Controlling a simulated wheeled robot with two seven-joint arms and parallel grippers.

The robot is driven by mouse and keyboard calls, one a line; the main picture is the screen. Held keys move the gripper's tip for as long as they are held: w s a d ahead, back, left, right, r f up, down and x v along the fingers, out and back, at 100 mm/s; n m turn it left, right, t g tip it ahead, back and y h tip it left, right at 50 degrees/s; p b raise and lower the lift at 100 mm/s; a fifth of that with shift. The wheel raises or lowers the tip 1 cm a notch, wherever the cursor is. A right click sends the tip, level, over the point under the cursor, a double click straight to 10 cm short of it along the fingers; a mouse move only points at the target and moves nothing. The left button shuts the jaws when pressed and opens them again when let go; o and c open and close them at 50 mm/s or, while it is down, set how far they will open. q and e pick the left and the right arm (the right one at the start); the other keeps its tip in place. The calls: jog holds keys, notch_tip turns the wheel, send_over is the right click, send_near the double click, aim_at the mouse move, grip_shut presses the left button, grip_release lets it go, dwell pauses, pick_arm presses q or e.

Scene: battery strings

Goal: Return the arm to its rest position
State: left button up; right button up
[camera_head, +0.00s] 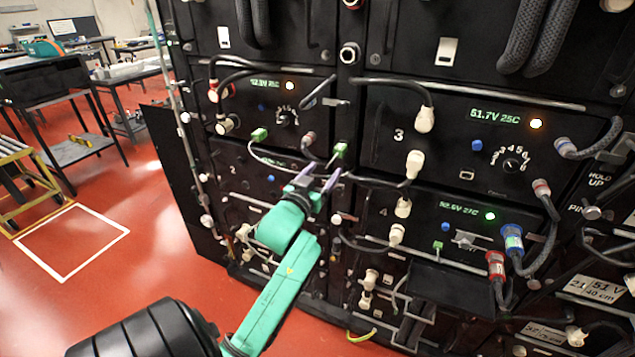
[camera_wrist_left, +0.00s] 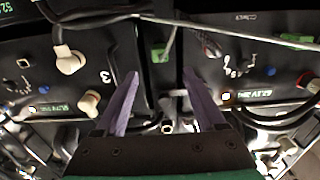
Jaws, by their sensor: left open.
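My left gripper (camera_head: 319,181) is on a green arm that comes in from the lower left in the head view. Its two purple fingers are apart, in front of the black battery rack (camera_head: 300,45). They also show in the left wrist view (camera_wrist_left: 160,85), spread with a gap between them and nothing seen held. A green connector (camera_head: 340,150) on a cable sits just above the fingertips; whether they touch it I cannot tell. My right gripper is not in view.
Battery modules with displays, knobs, cables and cream connectors (camera_head: 424,120) crowd around the gripper. Red (camera_head: 496,266) and blue (camera_head: 513,240) plugs stick out at lower right. Open red floor (camera_head: 150,250) with a white-outlined square lies left; a dark table (camera_head: 70,150) stands beyond.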

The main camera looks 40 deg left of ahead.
pick_arm(q)
jog(key=v, duration=0.3)
jog(key=shift+s+d, duration=0.1)
jog(key=shift+s, duration=0.2)
notch_tip(320, 180, down, 19)
jog(key=w+d+m+g+h, duration=0.1)
jog(key=w+d+g+h, duration=0.1)
jog(key=g, duration=0.1)
jog(key=s+d+f+m+g+h, duration=0.1)
jog(key=s+d+f+g, duration=0.2)
jog(key=f, duration=0.8)
jog(key=s+d+f+m+g+h, duration=0.1)
jog(key=s+d+f+g, duration=0.2)
jog(key=f, duration=0.8)
jog(key=s+d+f+m+g, duration=0.1)
jog(key=s+d+f+g, duration=0.1)
jog(key=s+f, duration=0.5)
jog(key=s+d+f+m+g+h, duration=0.1)
jog(key=s+f, duration=0.5)
jog(key=s, duration=0.8)
jog(key=s+d+f+m+g, duration=0.1)
jog(key=s+d+f+g, duration=0.2)
jog(key=s+f, duration=0.4)
jog(key=s+g, duration=0.1)
jog(key=s, duration=0.2)
jog(key=shift+s+d+f+h, duration=0.15)
jog(key=shift+s+f+h, duration=0.15)
jog(key=shift+s+h, duration=0.1)
jog(key=shift+w, duration=0.1)
